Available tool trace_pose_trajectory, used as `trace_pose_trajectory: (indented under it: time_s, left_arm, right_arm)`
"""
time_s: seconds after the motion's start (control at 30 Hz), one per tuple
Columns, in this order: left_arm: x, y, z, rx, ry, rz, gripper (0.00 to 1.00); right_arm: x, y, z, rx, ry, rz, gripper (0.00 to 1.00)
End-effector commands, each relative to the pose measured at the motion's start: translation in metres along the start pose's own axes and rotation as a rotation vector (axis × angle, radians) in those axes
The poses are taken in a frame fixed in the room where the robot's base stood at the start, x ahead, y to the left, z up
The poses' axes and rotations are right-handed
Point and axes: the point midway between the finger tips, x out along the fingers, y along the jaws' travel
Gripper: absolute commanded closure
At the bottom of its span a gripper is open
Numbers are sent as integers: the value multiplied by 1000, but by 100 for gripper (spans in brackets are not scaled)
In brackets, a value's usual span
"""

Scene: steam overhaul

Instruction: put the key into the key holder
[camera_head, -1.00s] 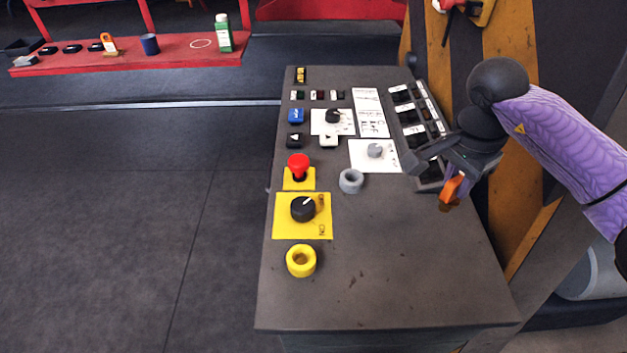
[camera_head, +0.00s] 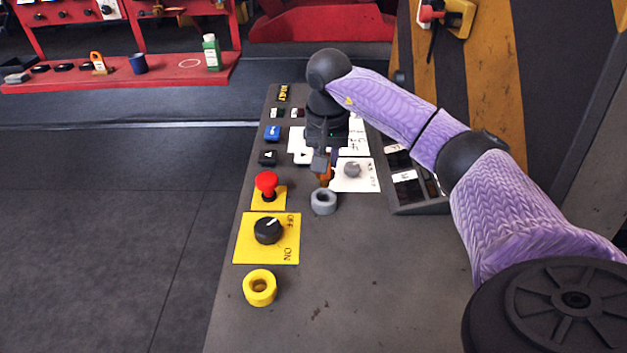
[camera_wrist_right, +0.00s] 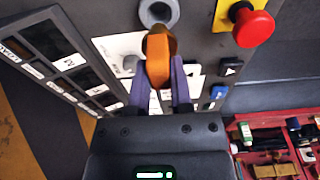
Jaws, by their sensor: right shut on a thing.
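My right gripper (camera_head: 322,160) is shut on an orange-brown key (camera_head: 326,177), holding it over the grey console. The key also shows between the fingers in the right wrist view (camera_wrist_right: 158,58). A grey round holder with a hole (camera_head: 323,210) stands on the console just in front of the key in the head view. In the right wrist view the grey holder (camera_wrist_right: 144,13) lies just beyond the key's tip; the key appears outside its hole. A similar yellow round holder (camera_head: 259,300) sits nearer the front left. Which one is the key holder I cannot tell. My left gripper is out of view.
A red mushroom button (camera_head: 266,181) and a black rotary switch (camera_head: 267,231) on a yellow plate stand left of the grey holder. A grey knob (camera_head: 353,170) on a white plate is to its right. The console's front right (camera_head: 370,290) is bare.

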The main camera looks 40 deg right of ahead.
Motion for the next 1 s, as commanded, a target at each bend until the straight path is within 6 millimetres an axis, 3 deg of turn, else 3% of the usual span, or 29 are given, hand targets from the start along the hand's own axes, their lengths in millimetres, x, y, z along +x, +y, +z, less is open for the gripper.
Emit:
trace_pose_trajectory:
  time_s: [0.3,0.7,0.73,0.8,0.9,1.0]
  left_arm:
    - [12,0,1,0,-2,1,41]
    - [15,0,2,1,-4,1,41]
    - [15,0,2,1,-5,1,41]
    - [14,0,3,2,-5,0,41]
    - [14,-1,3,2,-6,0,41]
    - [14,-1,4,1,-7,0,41]
  right_arm:
    - [51,0,7,1,-2,0,100]
    - [55,0,7,1,0,-1,100]
    - [56,0,7,1,0,-1,72]
    - [55,0,7,1,0,-1,57]
    - [54,0,7,1,0,-1,39]
    - [54,0,7,1,0,-1,39]
